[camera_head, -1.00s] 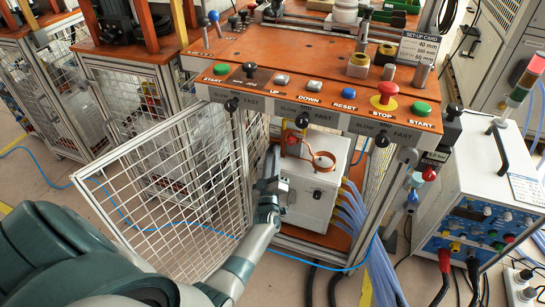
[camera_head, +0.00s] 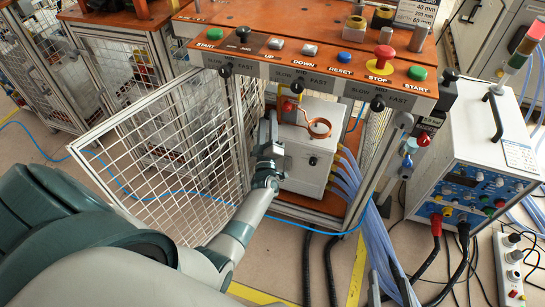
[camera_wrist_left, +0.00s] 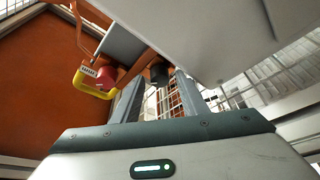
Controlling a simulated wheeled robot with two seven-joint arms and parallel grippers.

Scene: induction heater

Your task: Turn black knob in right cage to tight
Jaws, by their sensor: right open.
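The open right cage holds a white box (camera_head: 305,172) with a copper coil (camera_head: 319,127) on top. A small black knob (camera_head: 312,161) sits on the box's front face. My left gripper (camera_head: 269,120) is upright inside the cage, close to the box's left side. In the left wrist view its two fingers (camera_wrist_left: 160,88) stand apart, with a black knob (camera_wrist_left: 159,73) visible between their tips. I cannot tell whether this is the front-face knob, or whether either finger touches it. My right gripper is not in view.
The mesh door (camera_head: 160,160) stands open left of my forearm. The orange control panel (camera_head: 290,30) overhangs the cage. A red knob (camera_wrist_left: 106,76) with a yellow bracket (camera_wrist_left: 88,87) is near the left finger. Blue hoses (camera_head: 352,190) run down the right side.

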